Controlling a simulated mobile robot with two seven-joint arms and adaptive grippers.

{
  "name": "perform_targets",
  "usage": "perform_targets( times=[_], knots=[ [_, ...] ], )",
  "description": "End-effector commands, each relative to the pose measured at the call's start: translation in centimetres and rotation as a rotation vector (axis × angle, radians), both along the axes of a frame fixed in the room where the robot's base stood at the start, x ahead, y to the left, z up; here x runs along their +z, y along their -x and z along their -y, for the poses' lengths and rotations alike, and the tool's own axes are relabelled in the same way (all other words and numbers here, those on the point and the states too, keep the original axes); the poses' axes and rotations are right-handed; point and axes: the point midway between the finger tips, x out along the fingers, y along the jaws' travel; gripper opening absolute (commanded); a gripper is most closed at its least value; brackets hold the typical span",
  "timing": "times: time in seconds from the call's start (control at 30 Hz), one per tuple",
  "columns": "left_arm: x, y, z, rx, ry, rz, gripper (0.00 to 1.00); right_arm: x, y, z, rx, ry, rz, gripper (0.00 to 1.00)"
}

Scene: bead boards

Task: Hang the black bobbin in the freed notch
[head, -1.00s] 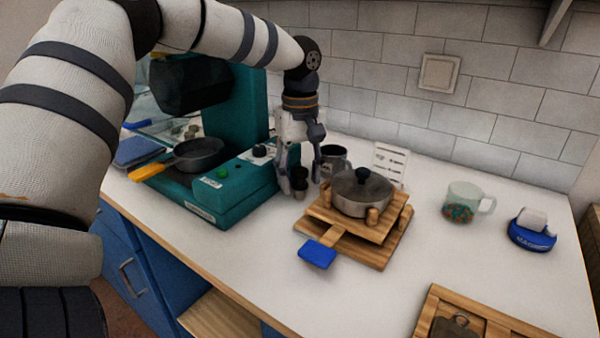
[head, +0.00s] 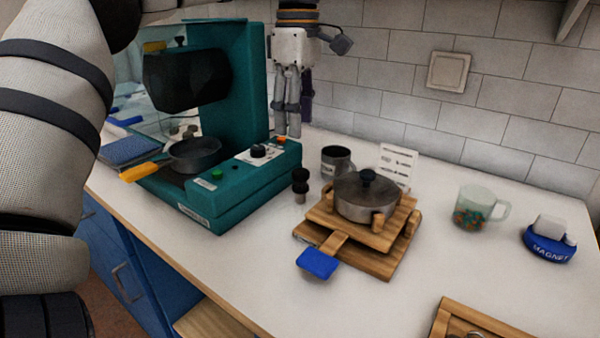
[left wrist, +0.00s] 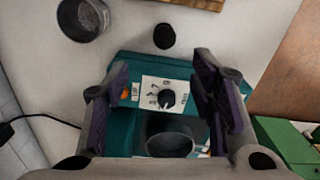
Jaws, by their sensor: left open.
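A small dark, waisted piece (head: 300,182), which may be the black bobbin, stands upright on the white counter between the teal machine and the wooden stand. From above it is a black round shape in the left wrist view (left wrist: 164,37). My left gripper (head: 287,132) is open and empty, raised above the back right of the teal machine. In the left wrist view its fingers (left wrist: 164,100) are wide apart over the machine's control panel, with the dark piece beyond them. I cannot make out a freed notch; a white slotted card (head: 397,160) stands behind the pot.
The teal machine (head: 235,190) holds a small pan (head: 195,155) with a yellow handle. A grey mug (head: 337,160) and a lidded pot (head: 362,196) on the wooden stand (head: 365,258) crowd the dark piece. A glass mug (head: 478,208) and blue magnet holder (head: 548,243) stand right.

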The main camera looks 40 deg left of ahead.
Motion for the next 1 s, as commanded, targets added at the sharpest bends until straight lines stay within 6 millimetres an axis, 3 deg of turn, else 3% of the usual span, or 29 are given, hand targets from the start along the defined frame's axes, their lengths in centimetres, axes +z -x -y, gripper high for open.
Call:
perform_targets(
  times=[0.2,0.6,0.9,1.0],
  knots=[
    [-4.2,0.2,0.0,0.028,0.0,0.001,0.51,0.4,-0.4,0.0,0.0,0.001,0.013,0.4],
    [-10.7,0.5,0.9,0.027,-0.001,0.002,0.51,0.9,-0.9,0.0,0.0,0.0,0.034,0.4],
    [-11.7,0.4,0.9,0.026,0.0,0.004,0.51,0.9,-0.9,0.0,0.0,0.0,0.033,0.4],
    [-11.7,0.4,0.9,0.026,-0.001,0.004,0.28,0.9,-0.9,0.0,0.0,0.0,0.032,0.4]
  ],
)
